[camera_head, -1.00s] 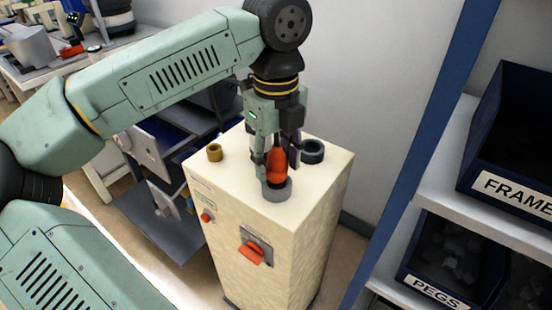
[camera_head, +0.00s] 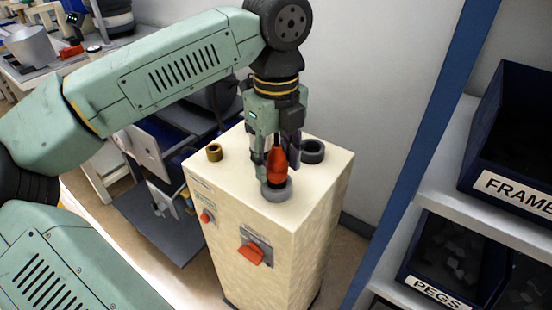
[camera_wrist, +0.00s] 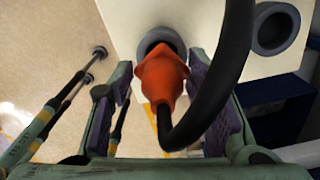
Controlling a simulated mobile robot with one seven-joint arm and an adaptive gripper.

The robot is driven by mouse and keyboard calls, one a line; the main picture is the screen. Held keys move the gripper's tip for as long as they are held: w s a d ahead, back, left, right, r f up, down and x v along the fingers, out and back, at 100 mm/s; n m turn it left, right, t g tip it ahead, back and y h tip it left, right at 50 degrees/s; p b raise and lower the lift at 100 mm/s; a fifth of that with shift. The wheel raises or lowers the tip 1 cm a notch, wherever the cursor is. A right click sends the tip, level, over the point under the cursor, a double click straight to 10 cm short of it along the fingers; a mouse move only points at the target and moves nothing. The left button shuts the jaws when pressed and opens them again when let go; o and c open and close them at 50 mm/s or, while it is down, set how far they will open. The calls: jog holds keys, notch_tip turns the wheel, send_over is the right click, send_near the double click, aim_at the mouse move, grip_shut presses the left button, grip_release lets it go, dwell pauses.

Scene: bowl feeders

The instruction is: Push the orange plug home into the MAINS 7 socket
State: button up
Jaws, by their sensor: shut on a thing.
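The orange plug (camera_head: 277,166) stands roughly upright at the grey ring-shaped socket (camera_head: 279,195) on top of the cream cabinet. Its lower end is at the ring's mouth; how deep it sits I cannot tell. My gripper (camera_head: 276,172) points down from above and is shut on the plug. In the wrist view the plug (camera_wrist: 162,76) lies between the purple finger pads of my gripper (camera_wrist: 160,78), with the socket ring (camera_wrist: 142,45) partly hidden behind it. A thick black cable (camera_wrist: 228,65) curves from the plug. No MAINS 7 label is readable.
The cabinet top (camera_head: 240,165) also carries a brass ring (camera_head: 214,152) at left and a dark ring (camera_head: 313,151) at right. A red switch (camera_head: 251,254) is on the cabinet front.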

aim_at(276, 146)
jog(key=shift+f+b, duration=1.1)
jog(key=shift+f, duration=0.15)
dwell(0.3)
jog(key=o, duration=1.3)
jog(key=shift+o, duration=1.3)
jog(key=shift+r, duration=0.15)
jog(key=shift+r+p, duration=2.35)
jog(key=shift+r, duration=1.15)
jog(key=shift+r+p, duration=1.4)
jog(key=shift+r, duration=0.65)
